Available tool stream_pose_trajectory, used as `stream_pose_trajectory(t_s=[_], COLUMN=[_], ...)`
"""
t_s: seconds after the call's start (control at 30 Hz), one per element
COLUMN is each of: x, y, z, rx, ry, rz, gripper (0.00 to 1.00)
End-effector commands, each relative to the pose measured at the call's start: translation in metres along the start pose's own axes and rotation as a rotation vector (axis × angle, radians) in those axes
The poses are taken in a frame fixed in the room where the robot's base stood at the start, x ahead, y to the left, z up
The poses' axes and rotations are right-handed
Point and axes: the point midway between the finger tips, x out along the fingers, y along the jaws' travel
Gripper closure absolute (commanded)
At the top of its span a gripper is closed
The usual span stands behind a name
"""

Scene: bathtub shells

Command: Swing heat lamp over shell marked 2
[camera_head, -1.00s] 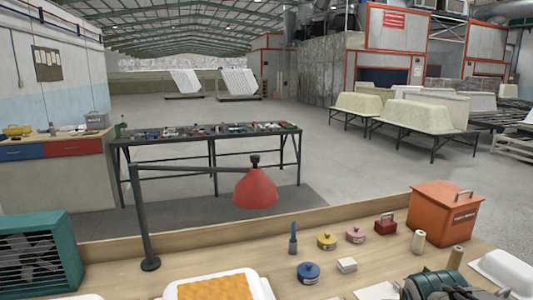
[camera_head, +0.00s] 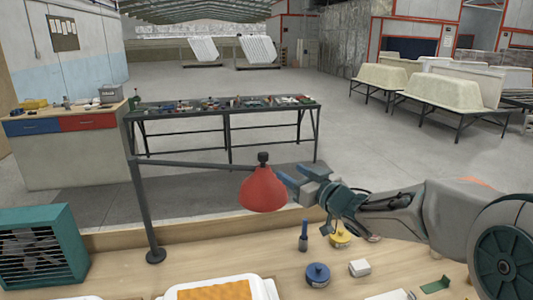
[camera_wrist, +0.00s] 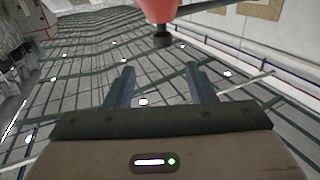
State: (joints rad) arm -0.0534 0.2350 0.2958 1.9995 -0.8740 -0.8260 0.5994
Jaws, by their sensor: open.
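The heat lamp has a red cone shade (camera_head: 263,190) with a dark knob on top. It hangs from a thin dark horizontal arm (camera_head: 190,164) on an upright post (camera_head: 144,215) at the bench's left. My gripper (camera_head: 292,177) reaches in from the right, its blue fingers open and empty, close to the shade's right side; contact cannot be told. In the wrist view the shade (camera_wrist: 158,10) shows at the top, beyond my fingers (camera_wrist: 161,86). A white shell (camera_head: 262,288) holding an orange sheet (camera_head: 214,292) lies at the front edge, below the lamp. No number 2 is legible.
A teal fan (camera_head: 40,245) stands at the bench's left. A wooden ledge (camera_head: 110,238) runs along the back edge.

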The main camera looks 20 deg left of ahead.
Motion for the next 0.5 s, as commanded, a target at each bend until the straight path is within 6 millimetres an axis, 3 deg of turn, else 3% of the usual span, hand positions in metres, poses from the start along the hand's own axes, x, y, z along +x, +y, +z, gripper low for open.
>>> stream_pose_trajectory(t_s=[0.5], x=[0.096], y=[-0.004], z=[-0.001], rx=[0.002], ry=[0.0], rz=[-0.006], gripper=[0.5])
